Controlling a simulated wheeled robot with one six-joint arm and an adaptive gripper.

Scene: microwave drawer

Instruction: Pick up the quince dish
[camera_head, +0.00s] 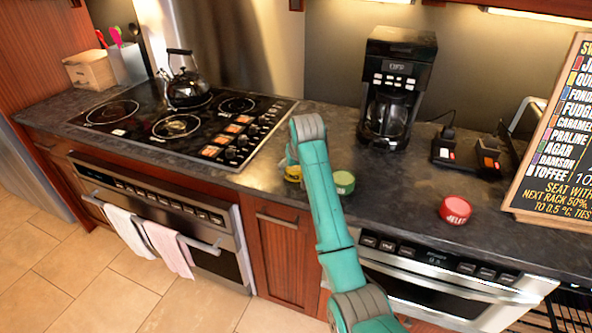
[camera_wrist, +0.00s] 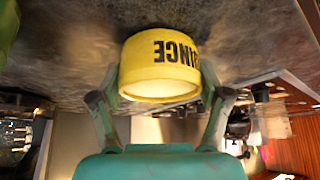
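The quince dish is a short yellow cup with dark lettering. In the wrist view the quince dish (camera_wrist: 160,75) sits between the two fingers, upside down in the picture, with a finger flush against each side. My gripper (camera_wrist: 160,88) appears shut on it. In the head view the quince dish (camera_head: 293,174) shows only partly, on or just above the dark counter, with my teal arm in front. Most of my gripper is hidden there. I cannot tell whether the dish's base touches the counter.
A green dish (camera_head: 343,182) stands close to the right of the quince dish. A red dish (camera_head: 455,210) is farther right. A coffee maker (camera_head: 393,90) stands behind, a cooktop (camera_head: 180,120) with a kettle (camera_head: 186,85) is left, and a menu board (camera_head: 560,140) is right.

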